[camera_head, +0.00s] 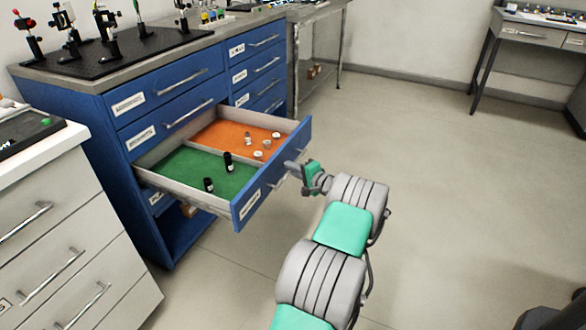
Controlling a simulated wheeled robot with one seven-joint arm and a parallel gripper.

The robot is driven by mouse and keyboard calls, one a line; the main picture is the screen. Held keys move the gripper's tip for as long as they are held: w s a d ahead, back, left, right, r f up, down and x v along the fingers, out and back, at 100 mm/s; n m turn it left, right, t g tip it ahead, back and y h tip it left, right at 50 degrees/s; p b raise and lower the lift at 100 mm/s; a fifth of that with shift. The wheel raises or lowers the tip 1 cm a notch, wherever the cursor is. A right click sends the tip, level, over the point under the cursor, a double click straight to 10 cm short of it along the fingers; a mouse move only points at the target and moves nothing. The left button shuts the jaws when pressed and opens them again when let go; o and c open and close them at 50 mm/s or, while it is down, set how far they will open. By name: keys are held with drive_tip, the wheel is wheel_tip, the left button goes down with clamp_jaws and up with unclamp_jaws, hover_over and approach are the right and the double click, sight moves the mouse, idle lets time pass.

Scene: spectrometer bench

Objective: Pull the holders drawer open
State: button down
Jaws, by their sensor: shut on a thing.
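A blue drawer (243,209) in the blue cabinet stands pulled out, with a white label on its front whose text I cannot read. Its inside has a green section (200,166) with two black cylinders (228,162) and an orange section (215,136) with several small pale pieces (258,155). My gripper (293,166) is at the right part of the drawer front, shut on the drawer's handle (285,175). The fingertips and most of the handle are small and partly hidden by the gripper itself.
The blue cabinet (160,110) has other closed drawers and a black board (120,58) with optical mounts on top. A white drawer unit (60,240) stands at left. A table (530,38) stands at the far right.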

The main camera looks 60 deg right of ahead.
idle(0.3)
drive_tip(key=c, duration=1.5)
unclamp_jaws()
drive_tip(key=shift+s, duration=0.15)
drive_tip(key=p+v, duration=0.1)
drive_tip(key=v, duration=0.6)
drive_tip(key=shift+s+p, duration=0.3)
drive_tip(key=shift+p, duration=0.05)
drive_tip(key=shift+a+r, duration=0.1)
